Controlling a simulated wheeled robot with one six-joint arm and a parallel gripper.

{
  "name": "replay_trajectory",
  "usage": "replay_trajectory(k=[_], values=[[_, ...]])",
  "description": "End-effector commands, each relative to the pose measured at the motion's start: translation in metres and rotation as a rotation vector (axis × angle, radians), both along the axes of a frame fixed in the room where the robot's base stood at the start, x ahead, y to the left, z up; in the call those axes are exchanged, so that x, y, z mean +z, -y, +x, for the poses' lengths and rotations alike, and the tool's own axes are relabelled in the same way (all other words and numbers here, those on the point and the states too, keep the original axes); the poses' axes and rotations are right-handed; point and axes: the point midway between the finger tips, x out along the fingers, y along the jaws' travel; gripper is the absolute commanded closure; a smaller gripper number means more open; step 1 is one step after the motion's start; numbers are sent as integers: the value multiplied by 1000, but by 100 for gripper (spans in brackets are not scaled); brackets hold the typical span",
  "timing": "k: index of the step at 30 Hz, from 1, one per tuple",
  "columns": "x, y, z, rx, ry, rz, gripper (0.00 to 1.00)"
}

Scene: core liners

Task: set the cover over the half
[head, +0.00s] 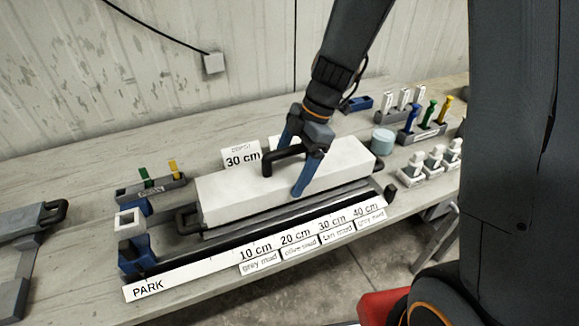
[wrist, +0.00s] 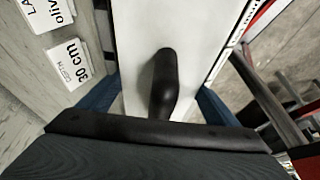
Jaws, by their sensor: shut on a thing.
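The cover (head: 235,200) is a long white block with a black handle (head: 283,155) on top. The cover lies lengthwise over a dark tray (head: 188,218) with black end handles. I cannot tell whether it rests there or hangs slightly above. The half is not visible; the cover hides whatever lies under it.
A ruler strip (head: 215,268) marked PARK and 10 to 40 cm runs along the front. A 30 cm card (head: 242,157) stands close behind. Racks of coloured tools (head: 425,128), a pale blue jar (head: 383,140) and white pieces (head: 432,163) stand right. Another tray (head: 22,222) lies left.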

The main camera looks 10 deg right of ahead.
Motion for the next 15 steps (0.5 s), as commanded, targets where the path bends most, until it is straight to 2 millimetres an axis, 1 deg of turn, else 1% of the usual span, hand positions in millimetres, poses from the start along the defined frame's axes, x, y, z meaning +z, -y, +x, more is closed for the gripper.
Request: replay_trajectory(k=[6,15], values=[[0,0,0,0,1,0,44],[-7,0,0,1,1,0,44]])
